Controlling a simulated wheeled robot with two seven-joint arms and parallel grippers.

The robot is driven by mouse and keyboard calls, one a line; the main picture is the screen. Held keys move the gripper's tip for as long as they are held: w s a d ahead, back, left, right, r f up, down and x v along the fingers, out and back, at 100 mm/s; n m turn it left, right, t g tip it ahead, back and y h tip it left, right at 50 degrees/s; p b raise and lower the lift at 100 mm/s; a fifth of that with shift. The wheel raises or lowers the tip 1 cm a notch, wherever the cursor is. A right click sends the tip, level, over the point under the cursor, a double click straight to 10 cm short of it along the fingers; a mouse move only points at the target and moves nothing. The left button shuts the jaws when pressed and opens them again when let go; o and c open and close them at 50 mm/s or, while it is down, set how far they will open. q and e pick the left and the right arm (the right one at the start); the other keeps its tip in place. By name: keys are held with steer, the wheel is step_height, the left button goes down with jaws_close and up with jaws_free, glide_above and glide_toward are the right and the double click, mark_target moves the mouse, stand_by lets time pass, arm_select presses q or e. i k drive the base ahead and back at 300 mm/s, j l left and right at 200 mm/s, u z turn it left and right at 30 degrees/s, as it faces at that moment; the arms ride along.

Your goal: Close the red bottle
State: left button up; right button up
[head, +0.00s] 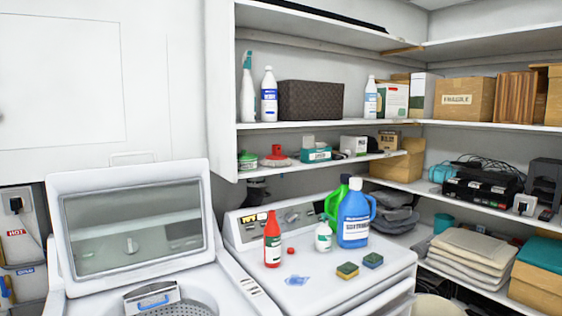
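The red bottle (272,242) stands upright on the white top of the right-hand machine, near its left side. It has a pale label and a narrow neck; the picture is too small to show its opening clearly. A small red piece that looks like a cap (291,251) lies on the machine top just right of the bottle, apart from it. Neither of my grippers is in view.
A white bottle (323,237), a green jug (337,203) and a blue jug (354,217) stand to the right. Two sponges (347,270) (372,260) and a blue patch (297,280) lie in front. The left machine's lid (135,225) is raised. Loaded shelves (330,124) rise behind.

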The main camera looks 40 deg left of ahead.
mark_target(272, 233)
steer(key=u, duration=1.1)
